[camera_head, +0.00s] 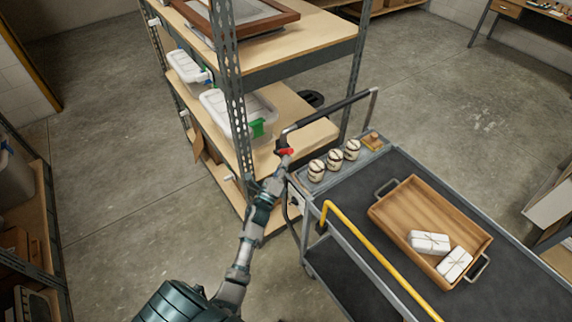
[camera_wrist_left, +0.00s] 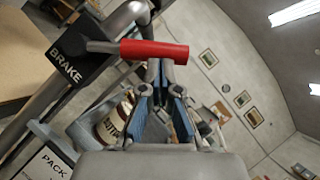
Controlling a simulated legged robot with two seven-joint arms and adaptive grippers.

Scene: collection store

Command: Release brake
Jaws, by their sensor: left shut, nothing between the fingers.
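The red brake lever (camera_head: 286,151) sits at the handle end of the cart, and it also shows in the left wrist view (camera_wrist_left: 155,50). It sticks out sideways from a dark box marked BRAKE (camera_wrist_left: 72,62) on the grey handle tube. My left gripper (camera_head: 281,168) is shut and empty, with its fingertips (camera_wrist_left: 163,75) close to the lever. In the left wrist view the tips overlap the lever's lower edge; I cannot tell whether they touch it. My right gripper is not in view.
The cart (camera_head: 375,235) carries several labelled jars (camera_head: 334,158) and a wooden tray (camera_head: 400,215) with white tied packages (camera_head: 430,242). A yellow rail (camera_head: 375,258) runs along its near side. A metal shelf (camera_head: 228,85) with plastic bins stands close behind my left arm.

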